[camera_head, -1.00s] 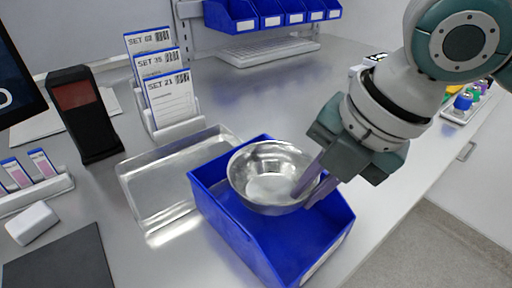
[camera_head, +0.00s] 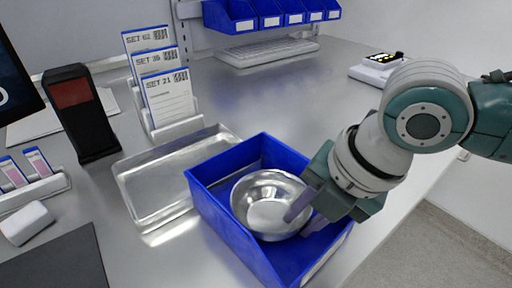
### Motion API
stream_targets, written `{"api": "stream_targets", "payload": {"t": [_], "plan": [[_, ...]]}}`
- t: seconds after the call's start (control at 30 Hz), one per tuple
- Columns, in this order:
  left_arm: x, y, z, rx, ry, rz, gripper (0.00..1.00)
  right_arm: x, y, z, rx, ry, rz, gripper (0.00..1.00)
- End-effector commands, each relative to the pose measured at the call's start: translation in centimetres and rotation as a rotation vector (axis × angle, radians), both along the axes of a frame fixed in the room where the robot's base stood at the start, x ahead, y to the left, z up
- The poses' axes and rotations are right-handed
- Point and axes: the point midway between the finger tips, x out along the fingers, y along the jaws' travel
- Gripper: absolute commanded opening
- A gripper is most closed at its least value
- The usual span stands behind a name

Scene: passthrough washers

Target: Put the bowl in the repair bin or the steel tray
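The shiny steel bowl (camera_head: 262,190) is in the blue bin (camera_head: 222,222), inside its walls and slightly tilted. I cannot tell whether it rests on the bin floor. My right gripper (camera_head: 298,212) reaches in from the right, with its purple-grey fingers at the bowl's right rim. One finger shows inside the bowl and the other outside, so the rim lies between them. The fingers look closed on the rim. The steel tray (camera_head: 150,190) lies empty just left of the bin. My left gripper is not in view.
A black handheld device (camera_head: 82,115) stands left of the tray. A card holder (camera_head: 175,128) with several set cards stands behind the tray. A keyboard (camera_head: 266,52) and small blue bins (camera_head: 270,14) are at the back. The bench behind the blue bin is clear.

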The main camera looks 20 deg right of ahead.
Motion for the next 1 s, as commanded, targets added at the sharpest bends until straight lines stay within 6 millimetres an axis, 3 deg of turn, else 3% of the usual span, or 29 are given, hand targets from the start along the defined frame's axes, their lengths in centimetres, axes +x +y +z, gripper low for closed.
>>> {"api": "stream_targets", "payload": {"t": [0.13, 0.47, 1.0], "plan": [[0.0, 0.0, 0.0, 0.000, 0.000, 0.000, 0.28, 0.0, 0.0, 0.0, 0.000, 0.000, 0.000, 0.39], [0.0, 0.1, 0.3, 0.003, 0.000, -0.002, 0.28, -0.1, -0.1, 0.8, 0.000, -0.001, 0.000, 0.39], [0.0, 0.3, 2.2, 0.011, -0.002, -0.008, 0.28, -3.0, -2.3, 10.5, 0.001, -0.002, -0.001, 0.39]]}}
